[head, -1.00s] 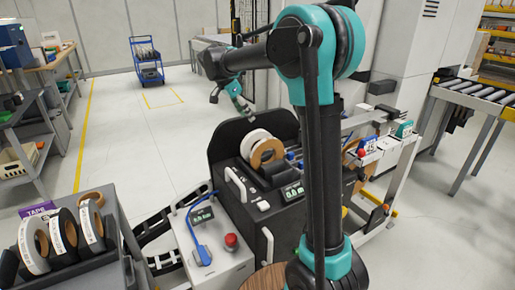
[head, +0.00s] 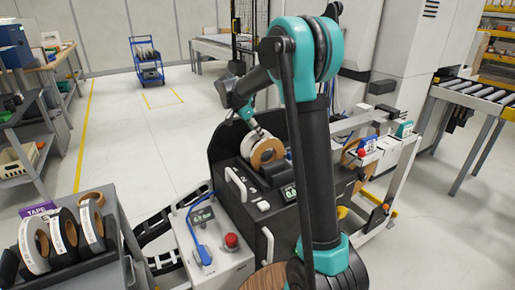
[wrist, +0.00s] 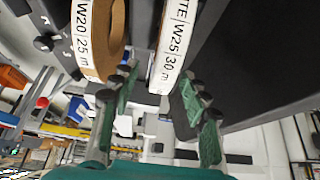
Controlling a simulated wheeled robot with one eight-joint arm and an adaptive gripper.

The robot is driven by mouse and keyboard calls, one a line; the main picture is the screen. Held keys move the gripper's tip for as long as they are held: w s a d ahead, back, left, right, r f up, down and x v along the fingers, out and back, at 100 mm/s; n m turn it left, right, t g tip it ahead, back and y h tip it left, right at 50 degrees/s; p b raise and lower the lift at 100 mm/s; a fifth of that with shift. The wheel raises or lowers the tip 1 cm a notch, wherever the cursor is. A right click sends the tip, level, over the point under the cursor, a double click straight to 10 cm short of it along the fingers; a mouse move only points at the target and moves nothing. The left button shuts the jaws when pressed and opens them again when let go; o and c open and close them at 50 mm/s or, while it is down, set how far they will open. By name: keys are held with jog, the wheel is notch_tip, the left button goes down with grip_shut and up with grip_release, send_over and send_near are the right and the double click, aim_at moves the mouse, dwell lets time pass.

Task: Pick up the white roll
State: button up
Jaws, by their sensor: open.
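The white roll (head: 250,139) stands on edge in the black machine, behind the tan roll (head: 267,153) in the head view. In the wrist view the white roll (wrist: 174,48) shows its label, "W25 30 m", between the lines of my two fingers. My gripper (wrist: 163,82) is open, with one green-padded finger on each side of the white roll's lower edge; I cannot tell if either touches it. In the head view my gripper (head: 254,124) is just above the white roll, small and partly hidden. The tan roll (wrist: 100,40), labelled "W20 25 m", is left of the left finger.
The tan roll stands close beside the white one, leaving a narrow gap. The black machine's tall back panel (head: 222,140) rises behind the rolls. A control box with a red button (head: 231,240) stands in front. A cart with several rolls (head: 62,240) is at lower left.

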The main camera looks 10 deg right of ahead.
jog(key=x, duration=0.5)
jog(key=shift+w, duration=0.2)
jog(key=shift+c, duration=0.3)
grip_shut()
